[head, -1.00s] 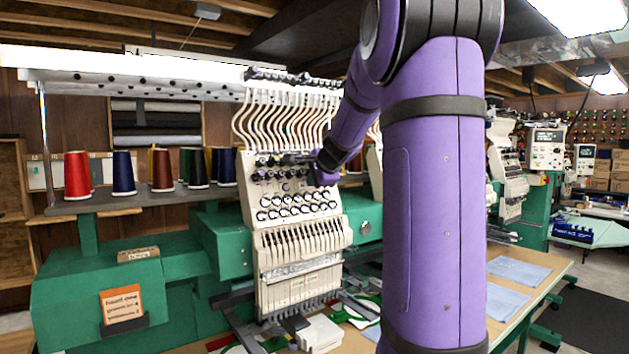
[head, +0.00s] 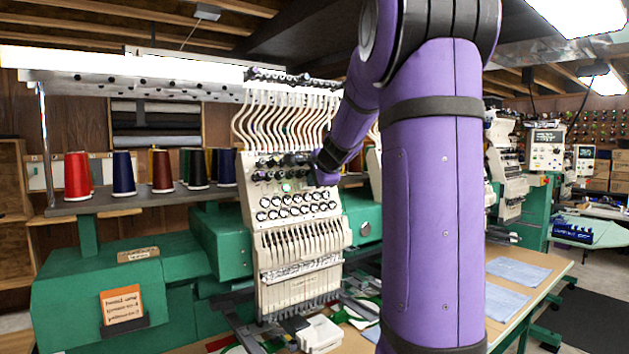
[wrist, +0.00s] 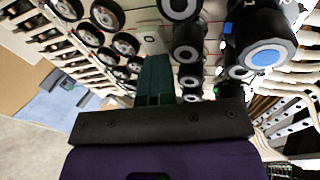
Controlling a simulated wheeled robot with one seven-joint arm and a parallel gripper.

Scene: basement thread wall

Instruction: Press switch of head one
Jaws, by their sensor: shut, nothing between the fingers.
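The nearest embroidery head (head: 298,232), head one by its place, is a cream panel with rows of round black-and-white knobs (head: 297,207) and thread tubes above. A small green light (head: 286,187) glows on its upper panel; a green glint also shows in the wrist view (wrist: 217,91).
Larger black knobs, one with a blue centre (wrist: 265,57), stand close right of the fingers in the wrist view. Thread cones (head: 123,174) stand on a shelf at left. An orange sign (head: 122,304) is on the green machine body. More machines (head: 508,165) stand at right.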

